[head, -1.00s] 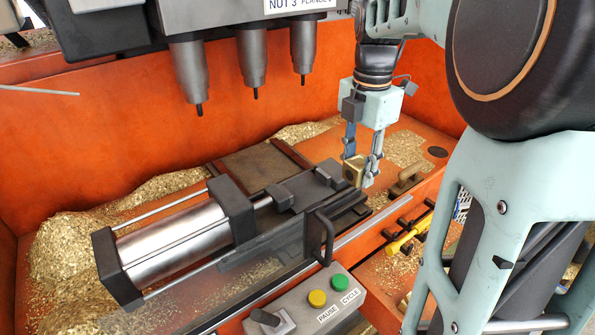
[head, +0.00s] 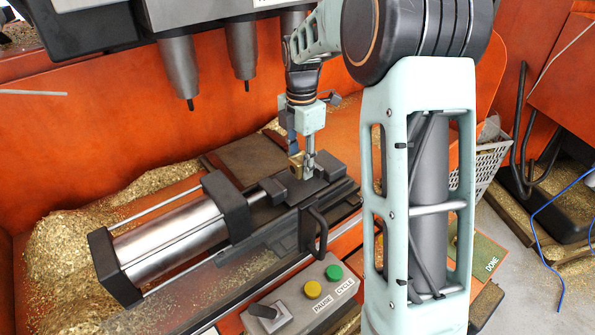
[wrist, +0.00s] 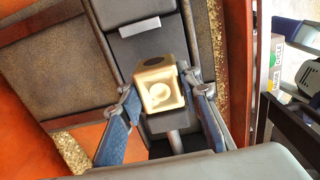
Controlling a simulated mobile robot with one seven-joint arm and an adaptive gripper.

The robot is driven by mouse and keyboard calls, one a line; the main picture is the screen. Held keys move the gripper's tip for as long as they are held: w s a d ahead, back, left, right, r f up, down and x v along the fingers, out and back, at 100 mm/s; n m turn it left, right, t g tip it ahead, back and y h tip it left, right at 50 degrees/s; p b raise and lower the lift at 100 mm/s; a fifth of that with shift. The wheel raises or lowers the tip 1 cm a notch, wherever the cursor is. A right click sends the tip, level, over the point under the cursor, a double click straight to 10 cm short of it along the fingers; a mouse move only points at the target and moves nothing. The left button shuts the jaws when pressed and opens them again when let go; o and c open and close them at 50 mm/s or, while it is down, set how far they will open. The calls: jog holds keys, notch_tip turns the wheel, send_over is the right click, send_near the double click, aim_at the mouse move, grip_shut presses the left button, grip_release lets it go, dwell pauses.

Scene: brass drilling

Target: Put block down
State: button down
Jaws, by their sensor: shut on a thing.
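A brass block (head: 297,160) is held between the fingers of my gripper (head: 303,165), over the dark vise at the end of the metal cylinder. In the wrist view the block (wrist: 160,92) shows a square face with a round recess. My gripper's blue-padded fingers (wrist: 160,100) flank it on both sides. The dark vise jaws (head: 328,170) lie close to the block. I cannot tell whether the block touches the vise bed.
The clamping cylinder (head: 170,240) lies to the left, with a black handle (head: 316,230) in front. Drill spindles (head: 241,50) hang above and to the left. A control box (head: 300,298) with yellow and green buttons stands at the front. Brass chips (head: 65,235) are heaped at the left.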

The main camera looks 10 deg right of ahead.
aim_at(298, 182)
jog(key=shift+w+a+f, duration=0.2)
jog(key=shift+f, duration=0.05)
jog(key=shift+w+a+f, duration=0.1)
jog(key=shift+w+f, duration=0.1)
jog(key=shift+f, duration=1.6)
jog(key=shift+f, duration=0.1)
jog(key=shift+f, duration=0.15)
jog(key=c, duration=1.4)
grip_release()
notch_tip(298, 182, up, 12)
jog(key=shift+r, duration=0.2)
